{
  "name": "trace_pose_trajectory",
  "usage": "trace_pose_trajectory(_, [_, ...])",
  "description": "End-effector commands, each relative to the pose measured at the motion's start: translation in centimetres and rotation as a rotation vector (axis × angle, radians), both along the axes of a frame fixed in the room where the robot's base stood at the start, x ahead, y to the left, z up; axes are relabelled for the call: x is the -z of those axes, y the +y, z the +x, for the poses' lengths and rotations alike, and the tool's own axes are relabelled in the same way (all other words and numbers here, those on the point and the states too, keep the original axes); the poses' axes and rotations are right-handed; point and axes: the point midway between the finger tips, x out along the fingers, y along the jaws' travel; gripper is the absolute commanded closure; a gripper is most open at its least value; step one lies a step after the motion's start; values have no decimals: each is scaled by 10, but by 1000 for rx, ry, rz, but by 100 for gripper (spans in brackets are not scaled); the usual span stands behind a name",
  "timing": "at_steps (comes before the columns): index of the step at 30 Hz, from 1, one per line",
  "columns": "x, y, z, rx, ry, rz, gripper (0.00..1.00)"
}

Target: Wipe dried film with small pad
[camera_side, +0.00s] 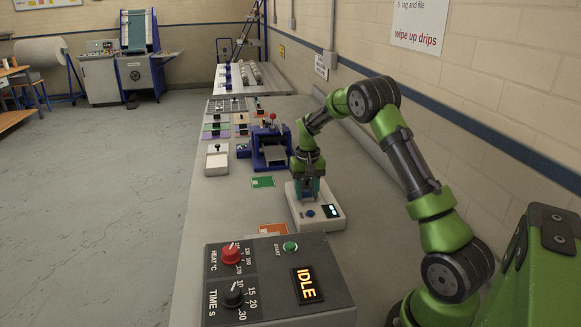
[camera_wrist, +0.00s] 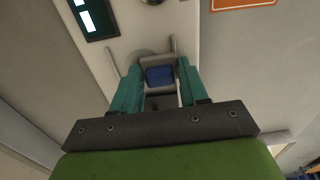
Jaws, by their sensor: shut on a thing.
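My gripper (camera_side: 308,197) points down over a white device (camera_side: 336,222) with a lit display on the bench. In the wrist view my gripper (camera_wrist: 159,84) has its teal fingers closed around a small blue-topped piece (camera_wrist: 160,75), with a pale part below it. This looks like the small pad, though its underside is hidden. The fingertips are at or just above the device's far part; I cannot tell whether the piece touches it. The display (camera_wrist: 93,17) shows at the upper left of the wrist view. I cannot make out any dried film.
A grey control box (camera_side: 330,272) with red and black knobs and an IDLE screen stands at the front. An orange card (camera_side: 272,229) and a green card (camera_side: 262,182) lie left of the device. A blue machine (camera_side: 270,150) stands behind. The wall is close on the right.

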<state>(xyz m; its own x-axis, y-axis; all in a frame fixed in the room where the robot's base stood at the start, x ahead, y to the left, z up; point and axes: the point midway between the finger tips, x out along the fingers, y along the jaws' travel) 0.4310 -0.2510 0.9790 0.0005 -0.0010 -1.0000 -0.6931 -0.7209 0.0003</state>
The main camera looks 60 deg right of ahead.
Motion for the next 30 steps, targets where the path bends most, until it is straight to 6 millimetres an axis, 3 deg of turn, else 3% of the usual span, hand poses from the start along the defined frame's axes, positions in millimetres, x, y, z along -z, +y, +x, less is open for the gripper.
trace_pose_trajectory(4, [0, 8, 8, 1, 1, 1, 81])
trace_pose_trajectory(23, [-1, -34, -34, 0, 1, 1, 81])
trace_pose_trajectory(27, [-26, -33, -32, 0, -4, -3, 81])
trace_pose_trajectory(30, [-32, -32, -33, 0, 0, 0, 81])
